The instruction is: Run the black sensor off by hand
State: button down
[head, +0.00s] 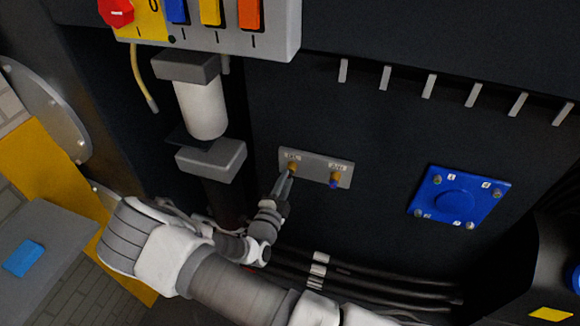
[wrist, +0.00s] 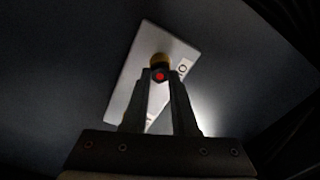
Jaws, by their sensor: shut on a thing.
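A small grey plate (head: 315,170) with two brass fittings is fixed to the dark chassis wall. My gripper (head: 289,177) reaches up to the left fitting (head: 293,166), its fingertips at the fitting's front. In the wrist view the fingertips are closed around a small black sensor (wrist: 158,77) with a red centre. The sensor sits in line with the brass fitting (wrist: 160,60), apparently against it; how far it is screwed on cannot be seen. In the head view the sensor is mostly hidden by the fingers.
A blue square plate (head: 454,197) with bolts is to the right. A white cylinder (head: 201,108) in grey brackets and a switch panel (head: 272,40) are above left. Black hoses (head: 370,277) run below the fittings. The wall around the grey plate is clear.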

jog(key=shift+s+f+n, duration=0.1)
jog(key=shift+n, duration=0.9)
jog(key=c, duration=0.6)
grip_release()
jog(key=shift+c, duration=1.2)
jog(key=shift+p+v, duration=0.4)
jog(key=shift+v, duration=0.7)
